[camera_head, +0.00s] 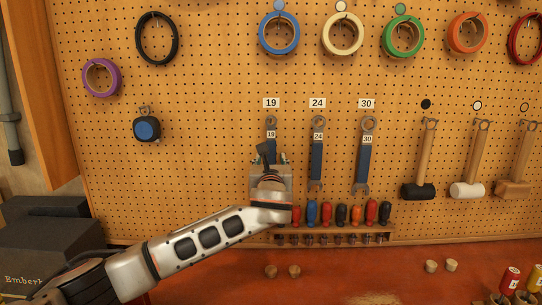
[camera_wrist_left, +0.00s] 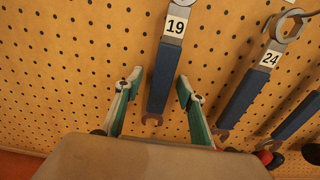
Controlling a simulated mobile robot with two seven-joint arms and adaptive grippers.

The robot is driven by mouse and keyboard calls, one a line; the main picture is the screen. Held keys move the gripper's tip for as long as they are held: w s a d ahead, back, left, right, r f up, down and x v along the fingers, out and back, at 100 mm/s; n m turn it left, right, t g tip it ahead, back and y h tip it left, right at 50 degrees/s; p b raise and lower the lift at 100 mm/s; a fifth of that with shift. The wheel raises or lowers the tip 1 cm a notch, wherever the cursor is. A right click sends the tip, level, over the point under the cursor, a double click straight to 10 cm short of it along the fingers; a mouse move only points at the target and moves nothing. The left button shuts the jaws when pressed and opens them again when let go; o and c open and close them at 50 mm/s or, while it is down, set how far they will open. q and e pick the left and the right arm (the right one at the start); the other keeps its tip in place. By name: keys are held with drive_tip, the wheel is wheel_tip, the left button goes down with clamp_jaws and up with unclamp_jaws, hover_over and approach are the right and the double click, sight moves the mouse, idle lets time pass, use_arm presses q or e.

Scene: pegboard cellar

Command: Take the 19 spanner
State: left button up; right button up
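The 19 spanner (camera_head: 271,127) hangs upright on the pegboard under its "19" sign, with a grey ring end and a dark blue handle. In the head view my left gripper (camera_head: 270,160) is in front of its lower part and hides it. In the left wrist view the 19 spanner (camera_wrist_left: 163,76) lies between the two spread fingers of my left gripper (camera_wrist_left: 158,84), with a gap on each side. The gripper is open and holds nothing. My right gripper is in neither view.
The 24 spanner (camera_head: 317,160) and the 30 spanner (camera_head: 365,155) hang to the right. A rack (camera_head: 335,238) of screwdrivers is below, above a red bench (camera_head: 340,270). Mallets (camera_head: 420,160) hang farther right; tape rolls (camera_head: 279,34) hang above.

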use_arm(q)
clamp_jaws()
drive_tip(key=shift+r, duration=0.1)
drive_tip(key=shift+s+d+r, duration=0.1)
drive_tip(key=shift+s+r, duration=0.05)
drive_tip(key=shift+r, duration=0.55)
drive_tip(key=s, duration=1.7)
drive_tip(key=shift+s, duration=0.4)
